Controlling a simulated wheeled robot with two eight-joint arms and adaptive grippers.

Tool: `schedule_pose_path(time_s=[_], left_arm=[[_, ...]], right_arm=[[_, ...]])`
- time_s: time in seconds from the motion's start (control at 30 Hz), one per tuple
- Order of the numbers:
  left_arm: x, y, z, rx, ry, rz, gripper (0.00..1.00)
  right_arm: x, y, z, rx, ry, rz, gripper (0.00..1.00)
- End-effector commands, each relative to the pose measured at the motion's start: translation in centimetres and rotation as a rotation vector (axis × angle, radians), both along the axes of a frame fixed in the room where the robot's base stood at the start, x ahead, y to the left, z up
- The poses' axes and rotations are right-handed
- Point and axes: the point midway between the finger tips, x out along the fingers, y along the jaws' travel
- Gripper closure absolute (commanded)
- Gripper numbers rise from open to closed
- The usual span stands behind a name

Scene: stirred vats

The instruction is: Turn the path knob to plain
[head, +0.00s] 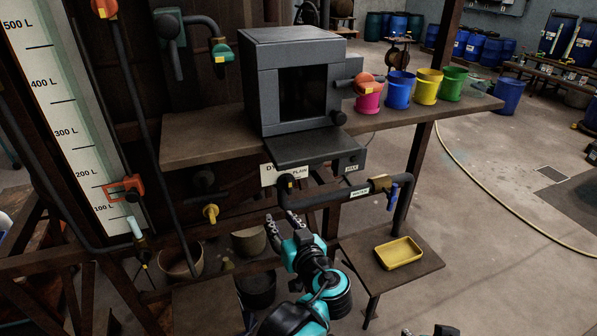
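A pale sign with a partly readable "D" and the word "PLAIN" (296,172) hangs under the front shelf of the dark grey box (288,95). A small dark knob with a yellow mark (289,183) sits at the sign's lower edge and seems to be the path knob; its exact setting is too small to tell. My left gripper (282,219) is below the sign, pointing up at it. Its two dark fingers are apart with nothing between them, and they look clear of the knob. Small dark parts at the bottom edge may belong to my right gripper.
A pipe labelled "WATER" (358,193) with a blue-handled tap (392,194) runs right of the knob. A yellow tray (399,253) lies on the low table. Pink (368,101), blue (399,90), yellow (427,87) and green (452,84) buckets stand on the bench. A yellow valve (210,213) is left.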

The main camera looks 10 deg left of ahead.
Motion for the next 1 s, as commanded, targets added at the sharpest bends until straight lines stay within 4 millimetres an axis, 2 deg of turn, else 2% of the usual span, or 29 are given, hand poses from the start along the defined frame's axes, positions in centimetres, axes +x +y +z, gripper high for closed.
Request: schedule_pose_path(time_s=[0.03,0.1,0.23,0.37,0.7,1.0], left_arm=[[0.8,-1.5,2.0,0.008,-0.075,-0.009,0.66],[1.3,-2.8,3.6,0.013,-0.161,-0.015,0.66],[1.9,-3.9,4.8,0.014,-0.240,-0.025,0.66],[3.0,-3.1,4.8,0.013,-0.250,-0.023,0.66],[7.3,-0.2,4.8,0.013,-0.247,-0.023,0.66],[8.2,0.3,4.8,0.013,-0.246,-0.026,0.66]], right_arm=[[0.0,0.0,1.1,0.000,0.000,0.000,0.54],[0.0,0.0,1.6,0.000,0.000,0.000,0.54],[0.0,0.0,1.8,0.000,0.000,0.000,0.54],[0.0,0.0,1.6,0.000,0.000,0.000,0.54],[0.0,0.0,1.4,0.000,0.000,0.000,0.54],[0.0,0.0,1.4,0.000,0.000,0.000,0.54]])
